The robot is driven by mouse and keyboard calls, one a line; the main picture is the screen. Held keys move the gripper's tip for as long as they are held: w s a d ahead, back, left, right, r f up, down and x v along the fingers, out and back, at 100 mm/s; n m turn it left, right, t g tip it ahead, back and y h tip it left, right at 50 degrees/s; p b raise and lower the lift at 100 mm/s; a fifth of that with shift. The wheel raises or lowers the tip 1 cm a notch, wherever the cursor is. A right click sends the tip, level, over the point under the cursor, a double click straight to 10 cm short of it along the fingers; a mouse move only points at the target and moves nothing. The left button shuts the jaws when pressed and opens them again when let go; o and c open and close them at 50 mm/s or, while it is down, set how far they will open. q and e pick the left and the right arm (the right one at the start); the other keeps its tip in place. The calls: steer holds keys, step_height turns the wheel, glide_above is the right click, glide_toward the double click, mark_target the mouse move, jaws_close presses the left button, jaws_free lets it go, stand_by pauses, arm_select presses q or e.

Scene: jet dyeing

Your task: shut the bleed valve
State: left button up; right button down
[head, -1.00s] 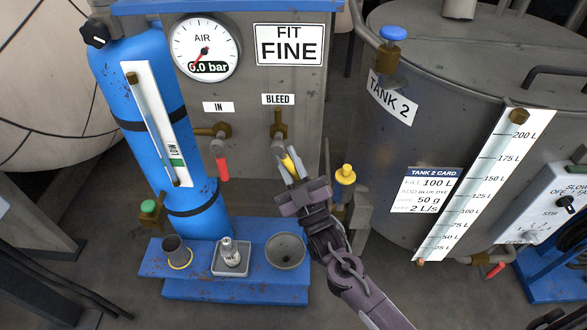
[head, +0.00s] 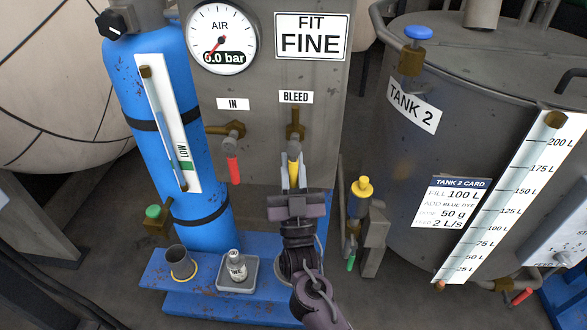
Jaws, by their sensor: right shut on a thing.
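The bleed valve (head: 295,131) is a brass fitting on the grey panel, under the BLEED label (head: 296,97). Its yellow lever (head: 294,172) hangs almost straight down from a grey hub. My right gripper (head: 293,181) reaches up from below, its two fingers on either side of the lever, shut on it. The fingers hide part of the lever. The air gauge (head: 222,38) above reads 0.0 bar. My left gripper is not in view.
The IN valve's red lever (head: 233,169) hangs down to the left. A blue cylinder (head: 152,90) stands further left. A blue stand (head: 215,298) below holds a cup (head: 181,262) and a small bottle (head: 236,265). Tank 2 (head: 455,110) and a yellow-capped valve (head: 361,187) are on the right.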

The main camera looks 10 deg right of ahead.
mark_target(293, 182)
stand_by(0.4)
steer(key=c, duration=1.3)
jaws_free()
steer(key=shift+c, duration=0.2)
steer(key=v, duration=0.7)
steer(key=shift+s+a+f, duration=0.1)
steer(key=shift+s+f, duration=0.1)
steer(key=shift+f, duration=0.15)
